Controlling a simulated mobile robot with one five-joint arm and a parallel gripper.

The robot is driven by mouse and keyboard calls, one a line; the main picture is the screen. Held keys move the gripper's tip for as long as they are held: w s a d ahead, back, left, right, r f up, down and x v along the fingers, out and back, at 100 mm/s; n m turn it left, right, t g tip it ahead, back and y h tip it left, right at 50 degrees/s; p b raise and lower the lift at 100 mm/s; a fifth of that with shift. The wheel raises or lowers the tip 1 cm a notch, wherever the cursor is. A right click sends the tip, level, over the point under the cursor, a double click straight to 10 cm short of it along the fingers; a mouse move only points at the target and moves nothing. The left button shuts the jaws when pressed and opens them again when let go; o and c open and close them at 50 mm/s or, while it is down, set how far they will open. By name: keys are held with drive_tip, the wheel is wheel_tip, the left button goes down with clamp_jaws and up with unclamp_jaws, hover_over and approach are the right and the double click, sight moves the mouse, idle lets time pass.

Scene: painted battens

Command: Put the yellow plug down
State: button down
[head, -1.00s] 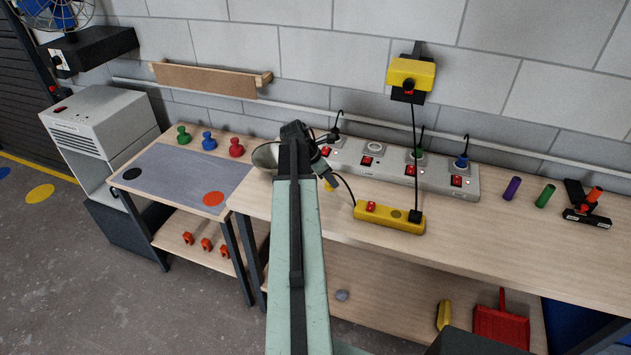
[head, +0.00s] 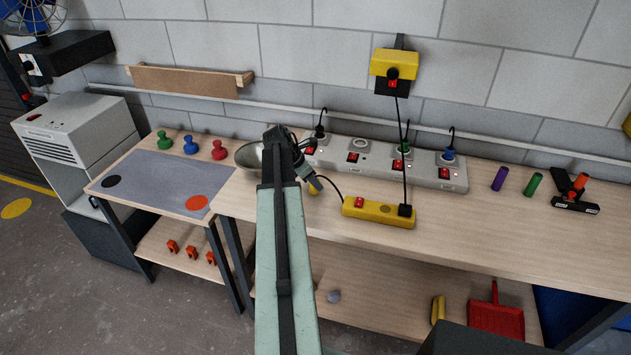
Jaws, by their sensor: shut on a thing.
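My gripper (head: 308,180) is seen from behind at the end of my pale green arm, above the wooden bench. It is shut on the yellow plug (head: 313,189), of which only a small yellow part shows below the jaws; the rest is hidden. I cannot tell whether the plug touches the bench top. A dark cord runs from beside the gripper to the left end of a yellow power strip (head: 365,208), which has a red switch and a black plug in its right end.
A long grey power strip (head: 465,179) with red switches and several plugs lies behind. A metal bowl (head: 248,155) is partly hidden by my arm. Purple (head: 500,179) and green (head: 533,184) cylinders stand at right. The bench front (head: 450,235) is clear.

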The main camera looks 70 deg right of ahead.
drive_tip(key=shift+f, duration=0.35)
drive_tip(key=c, duration=1)
unclamp_jaws()
drive_tip(key=shift+r+p, duration=0.35)
drive_tip(key=shift+r, duration=0.2)
drive_tip(key=p+v, duration=1)
drive_tip(key=v, duration=0.2)
drive_tip(key=shift+s+r, duration=0.1)
drive_tip(key=shift+r, duration=0.05)
